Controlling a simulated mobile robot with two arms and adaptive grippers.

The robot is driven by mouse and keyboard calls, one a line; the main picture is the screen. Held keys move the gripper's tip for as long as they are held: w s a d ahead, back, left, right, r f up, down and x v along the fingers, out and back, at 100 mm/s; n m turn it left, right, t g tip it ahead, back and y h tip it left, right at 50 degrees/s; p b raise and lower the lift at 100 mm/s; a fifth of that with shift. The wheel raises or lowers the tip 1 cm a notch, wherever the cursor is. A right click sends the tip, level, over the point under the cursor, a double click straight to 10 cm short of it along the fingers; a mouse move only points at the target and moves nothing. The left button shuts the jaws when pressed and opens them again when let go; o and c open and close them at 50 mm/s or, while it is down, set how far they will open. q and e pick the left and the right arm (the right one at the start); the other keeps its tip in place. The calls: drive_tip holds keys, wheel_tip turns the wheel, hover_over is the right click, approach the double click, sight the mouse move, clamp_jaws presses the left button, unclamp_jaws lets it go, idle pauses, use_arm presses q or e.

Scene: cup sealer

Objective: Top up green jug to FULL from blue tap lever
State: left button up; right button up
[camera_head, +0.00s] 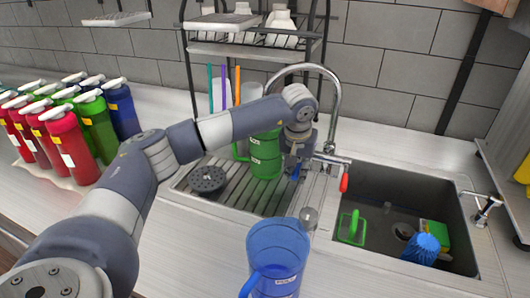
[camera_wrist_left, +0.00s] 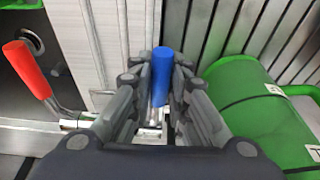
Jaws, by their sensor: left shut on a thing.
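The green jug (camera_head: 266,160) stands on the ribbed drainboard, just left of my left gripper. Its green side and handle also show in the left wrist view (camera_wrist_left: 262,112). The blue tap lever (camera_head: 295,173) is at the tap base. My left gripper (camera_head: 296,165) is shut on this lever, which sticks up between the fingers in the left wrist view (camera_wrist_left: 162,75). The red tap lever (camera_head: 344,182) is to the right. The tap spout (camera_head: 335,85) arches leftward over the jug area, its end partly hidden by my arm. The water level is hidden. My right gripper is out of view.
A blue jug (camera_head: 278,250) stands on the front counter. The sink basin (camera_head: 375,240) at right holds a green scrubber (camera_head: 351,228) and a blue brush (camera_head: 422,248). Several capped bottles (camera_head: 65,140) crowd the left counter. A black rack (camera_head: 250,50) stands behind.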

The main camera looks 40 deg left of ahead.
use_arm(q)
drive_tip(key=shift+w+d+r+p, duration=0.15)
drive_tip(key=shift+w+r+p, duration=0.15)
drive_tip(key=shift+r, duration=0.25)
drive_tip(key=shift+w+r+p, duration=0.2)
drive_tip(key=shift+r+p, duration=0.45)
drive_tip(key=shift+r, duration=0.4)
drive_tip(key=shift+f, duration=0.1)
drive_tip(key=shift+s+d+f, duration=0.1)
drive_tip(key=shift+f, duration=0.05)
idle(0.8)
idle(5.3)
